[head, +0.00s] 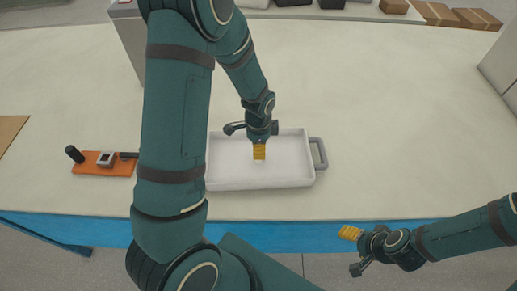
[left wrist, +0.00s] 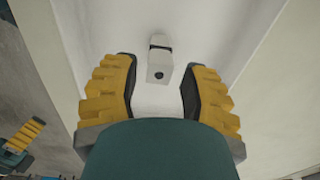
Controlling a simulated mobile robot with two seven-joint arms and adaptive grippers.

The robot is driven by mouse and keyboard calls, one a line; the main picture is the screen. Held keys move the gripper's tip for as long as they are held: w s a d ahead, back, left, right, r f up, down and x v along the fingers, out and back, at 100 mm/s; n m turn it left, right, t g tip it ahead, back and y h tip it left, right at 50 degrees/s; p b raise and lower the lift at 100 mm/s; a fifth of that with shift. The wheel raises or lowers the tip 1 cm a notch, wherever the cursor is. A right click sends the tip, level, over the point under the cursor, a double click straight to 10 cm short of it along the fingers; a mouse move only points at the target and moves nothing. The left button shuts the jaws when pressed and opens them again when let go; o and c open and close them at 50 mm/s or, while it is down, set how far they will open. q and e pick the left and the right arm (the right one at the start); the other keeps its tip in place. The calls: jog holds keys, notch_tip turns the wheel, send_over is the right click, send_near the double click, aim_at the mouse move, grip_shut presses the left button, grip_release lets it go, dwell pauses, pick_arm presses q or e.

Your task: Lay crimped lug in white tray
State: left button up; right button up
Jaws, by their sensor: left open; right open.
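The white tray (head: 222,184) lies on the table and has a grey handle on its right side. My left gripper (head: 259,155) points down over the inside of the tray. In the left wrist view its yellow fingers (left wrist: 158,92) are open and apart. The crimped lug (left wrist: 159,66), a pale block with a dark band and a dark round hole, shows just beyond the fingertips against the tray's white floor. Neither finger appears to touch it. In the head view the lug is not clearly seen. My right gripper (head: 350,233) is open and empty, in front of the table's blue edge.
An orange board (head: 88,165) with a black post (head: 74,154) and a small metal block (head: 106,159) lies left of the tray. Boxes (head: 436,13) stand at the back right. The table right of the tray is clear.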

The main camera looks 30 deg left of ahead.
pick_arm(q)
notch_tip(320, 180, up, 10)
jog(key=p, duration=0.1)
jog(key=shift+f, duration=0.25)
pick_arm(e)
jog(key=shift+w+r, duration=0.25)
jog(key=shift+r, duration=0.55)
pick_arm(q)
jog(key=shift+s, duration=0.1)
pick_arm(e)
jog(key=shift+s, duration=0.1)
